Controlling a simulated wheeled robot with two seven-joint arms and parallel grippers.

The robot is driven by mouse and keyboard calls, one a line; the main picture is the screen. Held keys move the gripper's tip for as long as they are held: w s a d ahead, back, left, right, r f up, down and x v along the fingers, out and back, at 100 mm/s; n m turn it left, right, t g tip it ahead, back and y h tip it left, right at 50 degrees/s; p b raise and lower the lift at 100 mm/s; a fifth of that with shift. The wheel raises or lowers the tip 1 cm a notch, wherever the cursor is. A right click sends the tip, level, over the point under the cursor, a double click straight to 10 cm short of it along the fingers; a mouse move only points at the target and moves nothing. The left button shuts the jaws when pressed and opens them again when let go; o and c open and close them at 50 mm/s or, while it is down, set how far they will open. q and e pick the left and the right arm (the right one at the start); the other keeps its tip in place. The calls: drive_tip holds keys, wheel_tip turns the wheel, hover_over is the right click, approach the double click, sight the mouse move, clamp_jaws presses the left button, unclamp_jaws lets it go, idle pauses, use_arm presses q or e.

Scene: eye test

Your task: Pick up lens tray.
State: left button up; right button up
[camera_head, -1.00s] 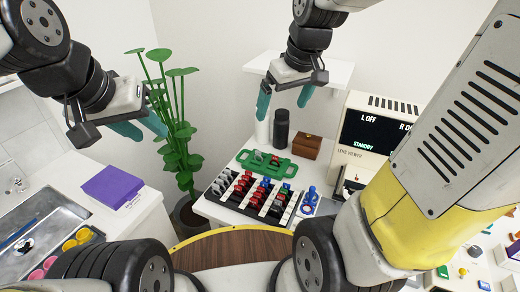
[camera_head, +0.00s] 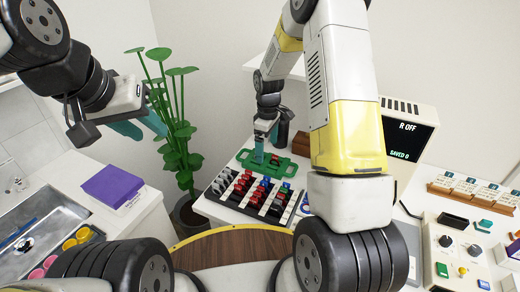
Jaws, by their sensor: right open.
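A green tray (camera_head: 288,166) with a handle at each end lies on the white table, behind a black-and-white rack (camera_head: 231,201) of red and blue lens pieces. I cannot tell for sure which of the two is the lens tray. My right gripper (camera_head: 265,150) points down over the green tray with its teal fingers open. It hides the tray's middle, and I cannot tell if the fingers touch it. My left gripper (camera_head: 150,133) is open and empty, in the air at the left, away from the table.
A display unit (camera_head: 408,140) is at the right, partly hidden by my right arm. A plant (camera_head: 180,150) stands left of the table. A purple box (camera_head: 112,184) lies by the sink.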

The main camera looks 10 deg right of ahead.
sight(266, 161)
wheel_tip(266, 161, down, 6)
drive_tip(key=shift+s+a+r, duration=0.1)
drive_tip(key=shift+s+r, duration=0.05)
drive_tip(key=shift+r, duration=0.1)
drive_tip(key=shift+c, duration=0.2)
drive_tip(key=shift+r, duration=0.1)
drive_tip(key=c, duration=1.3)
